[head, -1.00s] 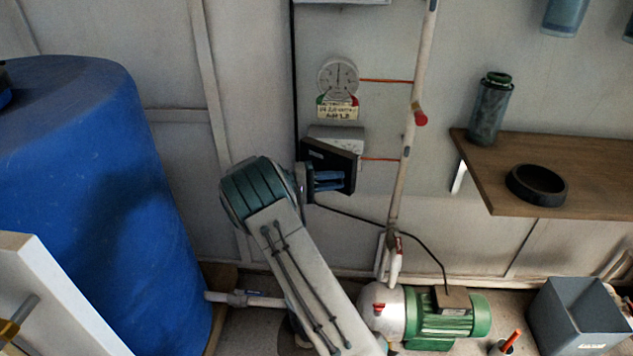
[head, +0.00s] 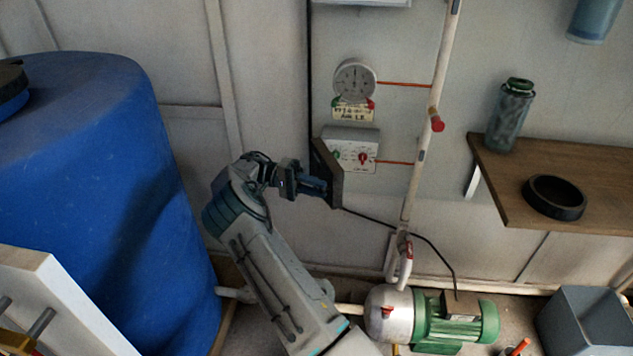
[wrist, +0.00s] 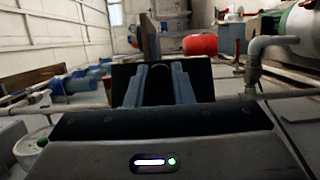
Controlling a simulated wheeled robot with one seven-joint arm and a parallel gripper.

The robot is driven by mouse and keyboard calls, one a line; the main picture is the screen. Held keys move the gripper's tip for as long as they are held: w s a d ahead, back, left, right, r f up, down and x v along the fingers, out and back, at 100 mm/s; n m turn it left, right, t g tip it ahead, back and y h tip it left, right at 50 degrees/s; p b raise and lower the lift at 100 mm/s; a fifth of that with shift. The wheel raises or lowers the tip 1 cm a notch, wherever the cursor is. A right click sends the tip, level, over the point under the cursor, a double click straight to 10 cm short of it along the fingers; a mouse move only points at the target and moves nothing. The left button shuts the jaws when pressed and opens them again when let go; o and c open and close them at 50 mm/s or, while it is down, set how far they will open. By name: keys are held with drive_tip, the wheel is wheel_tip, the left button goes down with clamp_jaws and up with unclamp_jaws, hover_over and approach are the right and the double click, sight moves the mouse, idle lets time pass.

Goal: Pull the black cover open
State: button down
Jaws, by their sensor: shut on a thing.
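The black cover (head: 330,174) stands swung out from the left side of a grey control box (head: 361,152) on the wall. The box's white face with a red knob and a green mark is exposed. My gripper (head: 318,186) is shut on the black cover near its lower part. In the wrist view, the two fingers of my gripper (wrist: 158,88) reach forward against the dark cover (wrist: 123,78). The exact contact at the fingertips is partly hidden by the fingers.
A round gauge (head: 355,80) hangs above the box. A white pipe (head: 430,130) with a red handle runs to the right. A wooden shelf (head: 600,180) holds a bottle and a black ring. A blue tank (head: 90,200) stands at left, a green pump (head: 455,320) below.

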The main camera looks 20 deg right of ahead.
idle(0.3)
drive_tip(key=c, duration=1.3)
unclamp_jaws()
